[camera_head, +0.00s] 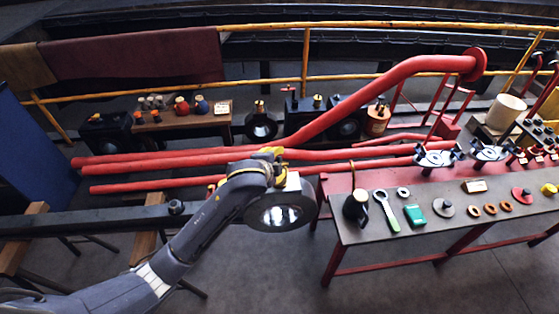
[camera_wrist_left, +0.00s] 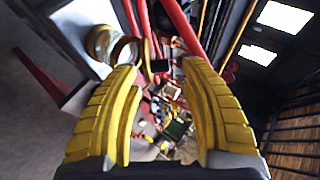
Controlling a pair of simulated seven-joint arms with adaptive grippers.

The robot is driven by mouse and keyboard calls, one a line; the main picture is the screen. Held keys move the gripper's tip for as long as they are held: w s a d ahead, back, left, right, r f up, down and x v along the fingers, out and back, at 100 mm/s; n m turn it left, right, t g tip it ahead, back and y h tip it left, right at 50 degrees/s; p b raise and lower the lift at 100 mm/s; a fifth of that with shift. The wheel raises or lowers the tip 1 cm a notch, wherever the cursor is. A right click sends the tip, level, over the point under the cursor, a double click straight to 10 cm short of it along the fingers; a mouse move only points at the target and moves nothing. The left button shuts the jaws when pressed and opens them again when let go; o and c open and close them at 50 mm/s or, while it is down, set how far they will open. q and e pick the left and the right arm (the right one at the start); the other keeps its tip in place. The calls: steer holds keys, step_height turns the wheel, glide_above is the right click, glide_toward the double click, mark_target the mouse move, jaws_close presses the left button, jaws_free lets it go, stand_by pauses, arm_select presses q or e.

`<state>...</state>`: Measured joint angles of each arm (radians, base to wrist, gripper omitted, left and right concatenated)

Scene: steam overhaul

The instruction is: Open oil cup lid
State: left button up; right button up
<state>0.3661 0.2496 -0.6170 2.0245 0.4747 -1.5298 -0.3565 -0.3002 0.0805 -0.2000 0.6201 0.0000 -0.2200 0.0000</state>
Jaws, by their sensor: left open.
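My left gripper (camera_head: 270,160) is at the top of a pale block with a large round shiny opening (camera_head: 280,217) in the head view. In the left wrist view its yellow fingers (camera_wrist_left: 160,72) stand wide apart with nothing between them. A round brass-rimmed piece (camera_wrist_left: 101,43), which looks like the oil cup, and a brass ring (camera_wrist_left: 126,48) beside it sit beyond the left finger on a pale surface (camera_wrist_left: 72,22). I cannot tell whether the ring is the lid. In the head view the arm and gripper hide the cup. My right gripper is not in view.
Long red pipes (camera_head: 150,172) run behind the block. A dark rail (camera_head: 95,220) lies at the left. Grey floor in front is open.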

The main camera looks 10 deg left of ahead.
mark_target(279, 161)
arm_select(q)
steer(key=shift+x, duration=1.45)
jaws_close()
